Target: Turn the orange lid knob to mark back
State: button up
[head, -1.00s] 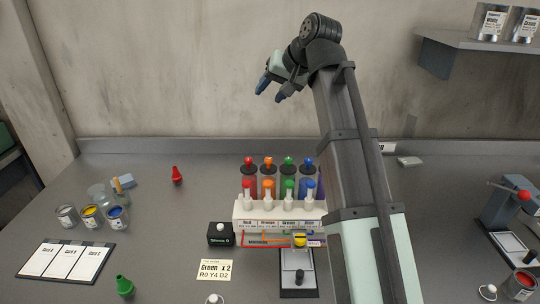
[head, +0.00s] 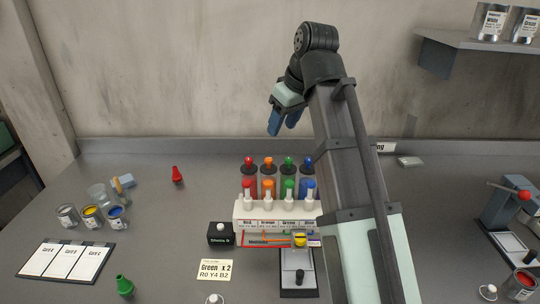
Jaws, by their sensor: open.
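The orange lid knob (head: 268,160) sits on top of the orange-filled cylinder, second from the left in a row of colored cylinders. The row stands behind a white labelled rack (head: 240,210). The knob's mark is too small to read. My gripper (head: 276,130) is open and empty, with blue fingertips pointing down. In the picture it shows above the orange and green knobs, apart from them. My arm covers part of the rack's right side.
A red knob (head: 249,160), a green knob (head: 289,160) and a blue knob (head: 307,161) stand close beside the orange one. A black box (head: 221,234) and a card (head: 215,269) lie in front. The table's left middle is mostly clear.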

aim_at(269, 158)
jog(key=x, duration=1.2)
jog(key=shift+w+f, duration=0.1)
jog(key=shift+f, duration=0.1)
jog(key=shift+c, duration=0.2)
grip_shut()
